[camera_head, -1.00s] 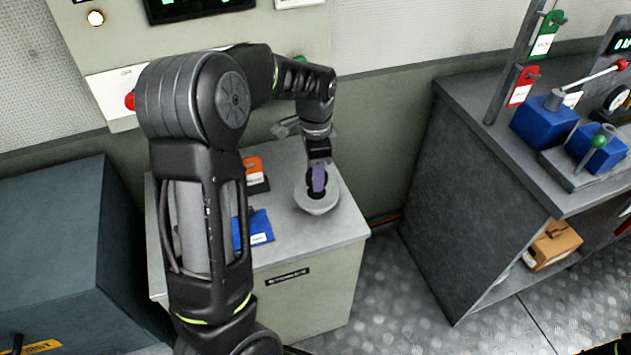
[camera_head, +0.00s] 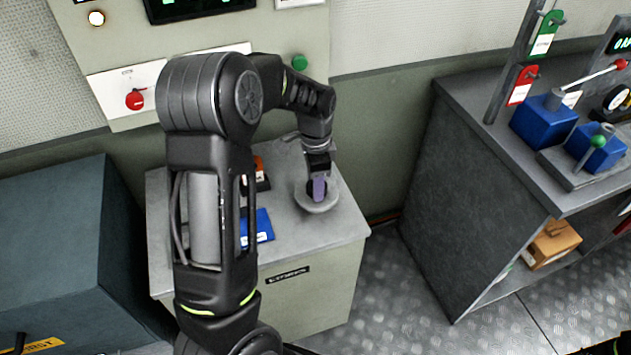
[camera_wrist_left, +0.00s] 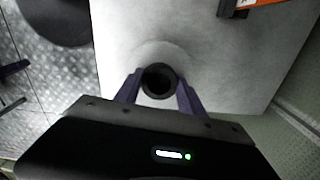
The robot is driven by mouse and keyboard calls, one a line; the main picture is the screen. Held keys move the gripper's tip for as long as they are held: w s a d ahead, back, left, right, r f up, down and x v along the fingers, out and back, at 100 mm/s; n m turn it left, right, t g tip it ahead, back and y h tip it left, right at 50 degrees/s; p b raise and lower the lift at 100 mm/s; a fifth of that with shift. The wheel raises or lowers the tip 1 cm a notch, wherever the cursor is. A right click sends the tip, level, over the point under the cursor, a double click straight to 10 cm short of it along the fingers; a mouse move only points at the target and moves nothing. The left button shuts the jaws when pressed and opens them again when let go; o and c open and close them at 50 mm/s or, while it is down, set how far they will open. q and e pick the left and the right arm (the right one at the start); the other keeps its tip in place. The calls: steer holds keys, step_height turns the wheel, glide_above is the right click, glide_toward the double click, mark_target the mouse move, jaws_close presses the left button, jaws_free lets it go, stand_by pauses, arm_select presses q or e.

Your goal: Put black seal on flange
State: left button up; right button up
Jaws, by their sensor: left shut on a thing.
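In the head view a round grey flange (camera_head: 318,204) sits on the right part of the grey cabinet top. My left gripper (camera_head: 318,188) points down over its middle with purple fingers. In the left wrist view the two fingers (camera_wrist_left: 159,88) are on either side of a black ring, the black seal (camera_wrist_left: 159,80), and are shut on it. The pale flange (camera_wrist_left: 160,55) shows around and behind the seal. I cannot tell whether the seal touches the flange.
A blue item with a white label (camera_head: 262,226) and an orange-and-black item (camera_head: 261,172) lie left of the flange, partly behind my arm. A control panel (camera_head: 215,60) stands behind. A dark bench (camera_head: 480,180) stands right, across a floor gap.

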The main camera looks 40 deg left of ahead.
arm_select(q)
steer(key=o, duration=1.3)
steer(key=shift+f, duration=0.1)
steer(key=shift+r, duration=0.7)
step_height(320, 180, up, 11)
steer(key=b, duration=0.1)
